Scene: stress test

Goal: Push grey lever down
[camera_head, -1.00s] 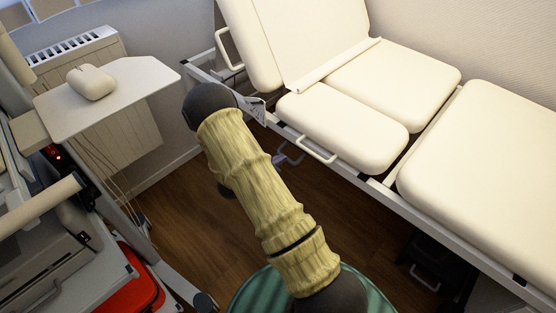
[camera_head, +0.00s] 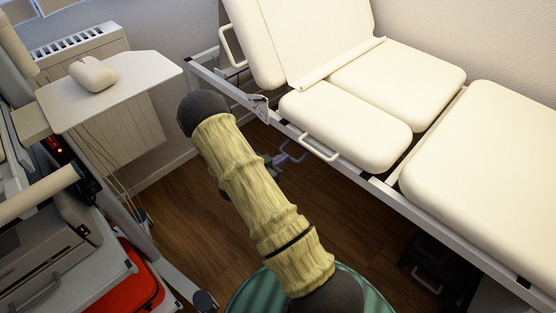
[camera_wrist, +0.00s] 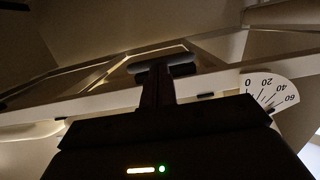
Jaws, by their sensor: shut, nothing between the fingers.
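The grey lever (camera_head: 292,153) shows small and dim under the near side rail of the cream couch, to the right of my arm. In the wrist view a grey rounded bar (camera_wrist: 160,57), which looks like the lever, lies just beyond my fingertips. My gripper (camera_wrist: 158,75) is a dark outline there, shut and empty, below the couch frame. I cannot tell whether it touches the bar. In the head view my forearm hides most of my gripper.
The couch rail (camera_head: 355,178) carries a white loop handle (camera_head: 319,148) and an angle scale (camera_wrist: 270,90). A cream side table (camera_head: 140,82) with a mouse-like object stands left. A red bin (camera_head: 130,285) is at lower left. Wooden floor (camera_head: 190,225) is clear between.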

